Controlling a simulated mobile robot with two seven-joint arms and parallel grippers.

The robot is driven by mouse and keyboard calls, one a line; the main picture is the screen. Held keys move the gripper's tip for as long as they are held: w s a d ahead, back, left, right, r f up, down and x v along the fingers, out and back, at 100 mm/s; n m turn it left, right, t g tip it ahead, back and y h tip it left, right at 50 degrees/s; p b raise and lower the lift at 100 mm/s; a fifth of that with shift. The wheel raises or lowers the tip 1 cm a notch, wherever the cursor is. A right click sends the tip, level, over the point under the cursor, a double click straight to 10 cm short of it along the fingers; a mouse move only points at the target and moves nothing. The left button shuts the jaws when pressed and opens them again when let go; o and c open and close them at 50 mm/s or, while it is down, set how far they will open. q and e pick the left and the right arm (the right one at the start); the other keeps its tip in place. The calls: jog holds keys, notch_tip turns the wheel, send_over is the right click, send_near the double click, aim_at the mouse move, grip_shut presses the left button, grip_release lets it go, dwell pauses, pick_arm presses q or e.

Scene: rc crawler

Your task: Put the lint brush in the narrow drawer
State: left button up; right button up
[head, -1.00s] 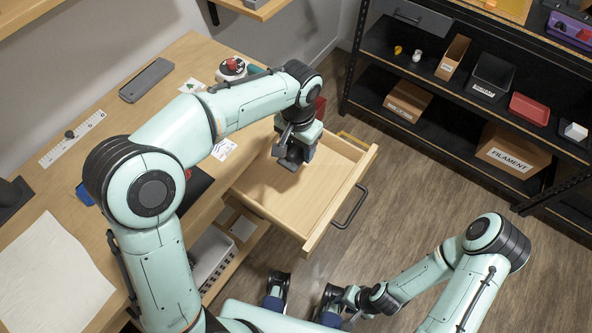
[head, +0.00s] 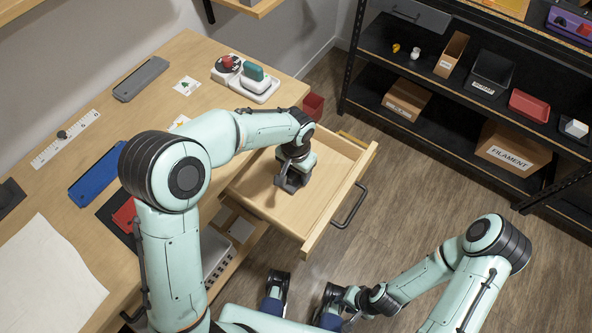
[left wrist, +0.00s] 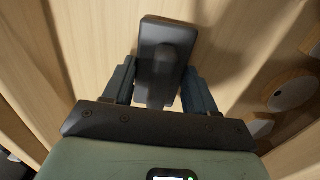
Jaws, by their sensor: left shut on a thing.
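My left gripper (head: 290,180) hangs over the open wooden drawer (head: 325,215), above its inner left part. It is shut on a dark grey thing, which I take to be the lint brush (left wrist: 160,90). In the left wrist view the brush sits between the two bluish fingers, its flat rectangular end past the tips. Pale wood lies behind it; I cannot tell whether it touches the drawer floor. In the head view the gripper largely hides the brush. My right gripper (head: 304,290) is low at the bottom, its fingers apart and empty.
The drawer's front has a black handle (head: 350,206). A red bin (head: 313,106) stands behind the drawer. The desk holds a grey case (head: 141,79), a ruler (head: 66,139), a blue item (head: 95,178) and a white tray (head: 259,88). A black shelf rack (head: 430,130) stands right; floor between is clear.

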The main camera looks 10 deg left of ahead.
pick_arm(q)
jog(key=shift+f, duration=0.25)
jog(key=o, duration=1)
jog(key=shift+r, duration=0.1)
jog(key=shift+r, duration=0.1)
notch_tip(320, 180, up, 12)
jog(key=shift+r+p, duration=0.1)
jog(key=shift+p, duration=0.75)
